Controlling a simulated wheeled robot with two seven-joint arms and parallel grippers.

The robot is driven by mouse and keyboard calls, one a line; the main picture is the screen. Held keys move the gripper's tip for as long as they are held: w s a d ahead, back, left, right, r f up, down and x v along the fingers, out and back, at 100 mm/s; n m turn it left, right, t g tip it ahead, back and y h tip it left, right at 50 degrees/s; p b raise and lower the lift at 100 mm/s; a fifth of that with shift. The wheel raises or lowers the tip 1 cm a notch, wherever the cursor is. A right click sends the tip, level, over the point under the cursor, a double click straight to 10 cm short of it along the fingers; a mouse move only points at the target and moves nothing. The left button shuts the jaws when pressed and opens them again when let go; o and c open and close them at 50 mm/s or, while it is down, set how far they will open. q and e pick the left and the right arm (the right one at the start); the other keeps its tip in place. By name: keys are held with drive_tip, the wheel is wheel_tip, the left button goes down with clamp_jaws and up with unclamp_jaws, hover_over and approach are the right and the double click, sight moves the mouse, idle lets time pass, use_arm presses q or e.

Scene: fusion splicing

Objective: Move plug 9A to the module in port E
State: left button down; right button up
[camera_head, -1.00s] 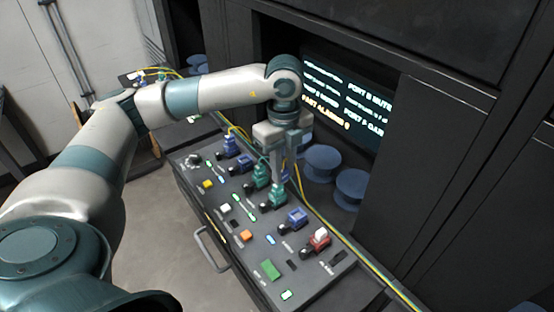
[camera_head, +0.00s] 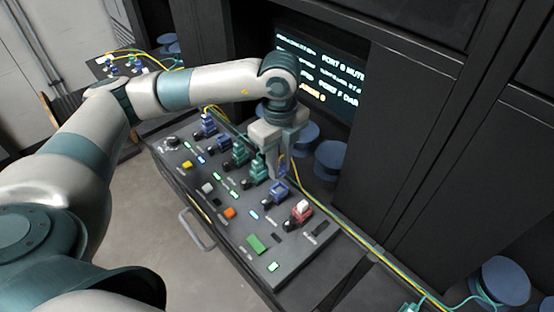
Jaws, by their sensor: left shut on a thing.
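The console (camera_head: 215,215) carries a row of modules: two blue, two green, another blue (camera_head: 279,192) and a red one (camera_head: 300,211). Port labels are too small to read, so I cannot tell which is port E. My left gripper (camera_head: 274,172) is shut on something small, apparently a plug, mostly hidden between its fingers. I cannot read whether it is 9A. The fingertips are just above or at the third blue module, right of the second green module (camera_head: 257,175); I cannot tell whether they touch. My right gripper is not in view.
A lit screen (camera_head: 318,75) stands behind the console. Blue spools (camera_head: 330,158) sit beside it, and another spool (camera_head: 500,283) is at lower right. Yellow and green cables (camera_head: 350,238) run along the console's back edge. A dark cabinet (camera_head: 430,150) bounds the right.

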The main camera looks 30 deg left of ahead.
use_arm(q)
drive_tip(key=shift+f+b, duration=1.8)
drive_tip(key=shift+f, duration=0.45)
drive_tip(key=shift+b, duration=0.7)
drive_tip(key=shift+f+b, duration=0.5)
drive_tip(key=shift+f, duration=0.05)
idle(0.7)
drive_tip(key=c, duration=1.5)
unclamp_jaws()
drive_tip(key=shift+o, duration=0.2)
drive_tip(key=shift+r, duration=0.1)
